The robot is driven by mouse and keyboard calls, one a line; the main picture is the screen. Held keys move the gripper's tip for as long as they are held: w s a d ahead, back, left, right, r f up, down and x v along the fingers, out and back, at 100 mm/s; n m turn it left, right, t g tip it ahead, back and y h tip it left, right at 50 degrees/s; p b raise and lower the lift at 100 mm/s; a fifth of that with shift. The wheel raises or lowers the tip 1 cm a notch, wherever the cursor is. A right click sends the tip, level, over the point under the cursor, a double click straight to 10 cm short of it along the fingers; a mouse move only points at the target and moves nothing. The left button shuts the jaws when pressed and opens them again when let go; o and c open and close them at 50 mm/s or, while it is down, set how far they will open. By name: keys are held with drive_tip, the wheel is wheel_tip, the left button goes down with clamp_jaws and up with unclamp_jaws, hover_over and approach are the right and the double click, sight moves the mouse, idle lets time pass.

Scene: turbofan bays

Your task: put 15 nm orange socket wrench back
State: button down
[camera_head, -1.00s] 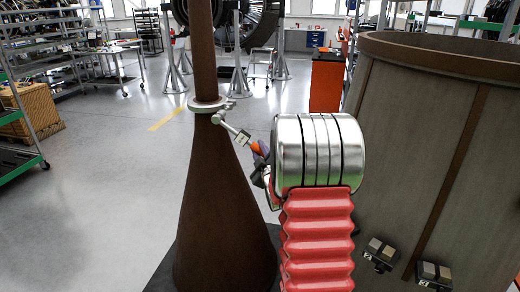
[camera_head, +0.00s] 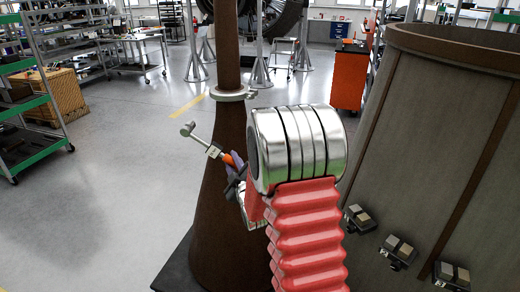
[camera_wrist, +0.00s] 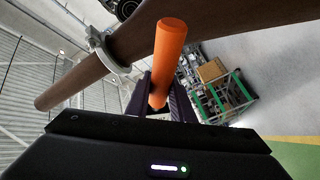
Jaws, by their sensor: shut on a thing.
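The socket wrench has an orange handle (camera_wrist: 168,55) that stands up between the jaws in the wrist view. In the head view the orange of the wrench (camera_head: 229,160) shows at the jaws, with its metal shaft and head pointing up and left. My gripper (camera_head: 236,172) is shut on the wrench, left of my silver wrist, in front of the brown cone. It also shows in the wrist view (camera_wrist: 160,98). The wrench head is apart from the pale ring on the column.
A brown cone (camera_head: 222,235) with a pale ring (camera_head: 233,94) stands close behind my gripper. A large grey-brown cylinder (camera_head: 425,150) is at right. A shelf rack (camera_head: 30,150) and a wooden crate (camera_head: 58,95) are at far left. An orange cabinet (camera_head: 349,80) stands behind. The left floor is clear.

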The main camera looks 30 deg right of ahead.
drive_tip(key=s+a+f+n+y, duration=0.1)
drive_tip(key=s+a+f+y, duration=0.1)
drive_tip(key=a, duration=0.9)
drive_tip(key=s+a+f+n+y, duration=0.2)
drive_tip(key=a, duration=0.9)
drive_tip(key=shift+f, duration=0.4)
drive_tip(key=shift+s+a, duration=0.1)
drive_tip(key=shift+s, duration=0.05)
